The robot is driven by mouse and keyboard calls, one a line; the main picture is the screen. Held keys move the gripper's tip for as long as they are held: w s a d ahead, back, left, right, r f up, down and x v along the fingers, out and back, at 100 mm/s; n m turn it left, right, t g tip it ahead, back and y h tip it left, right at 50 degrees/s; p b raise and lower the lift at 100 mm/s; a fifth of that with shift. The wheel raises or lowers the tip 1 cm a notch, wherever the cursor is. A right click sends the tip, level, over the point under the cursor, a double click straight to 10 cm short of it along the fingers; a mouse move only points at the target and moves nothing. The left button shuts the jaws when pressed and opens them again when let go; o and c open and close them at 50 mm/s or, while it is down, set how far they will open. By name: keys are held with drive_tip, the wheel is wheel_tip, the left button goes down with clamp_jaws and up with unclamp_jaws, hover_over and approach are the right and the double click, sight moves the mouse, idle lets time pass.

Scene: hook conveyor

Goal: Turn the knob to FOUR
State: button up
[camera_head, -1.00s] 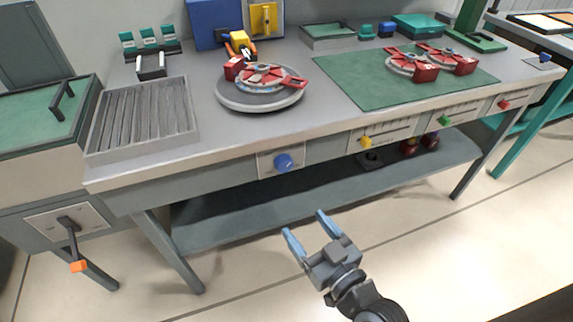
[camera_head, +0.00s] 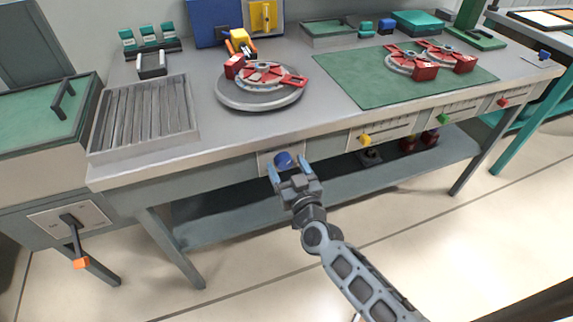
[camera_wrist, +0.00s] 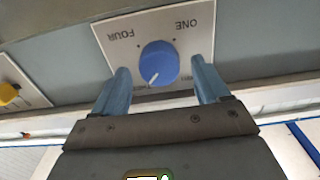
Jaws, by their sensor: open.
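The blue knob (camera_head: 283,159) sits on a pale label plate on the front edge of the workbench. In the wrist view the knob (camera_wrist: 158,63) shows a white pointer mark at its lower left. The label plate (camera_wrist: 112,36) reads FOUR at upper left and ONE at upper right, both upside down; the lower words are mostly hidden by my gripper. My gripper (camera_head: 287,168) is open in front of the knob. In the wrist view its two blue fingers (camera_wrist: 162,84) stand on either side of the knob, with a gap on each side.
Yellow (camera_head: 365,140), green (camera_head: 441,118) and red (camera_head: 502,101) sliders sit along the bench front to the right. A round turntable (camera_head: 262,103) with red parts stands on the bench above the knob. A lower shelf (camera_head: 230,220) runs beneath.

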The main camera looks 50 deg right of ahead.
drive_tip(key=shift+w+d, duration=0.25)
drive_tip(key=shift+w, duration=0.1)
drive_tip(key=shift+c, duration=0.2)
drive_tip(key=c, duration=1)
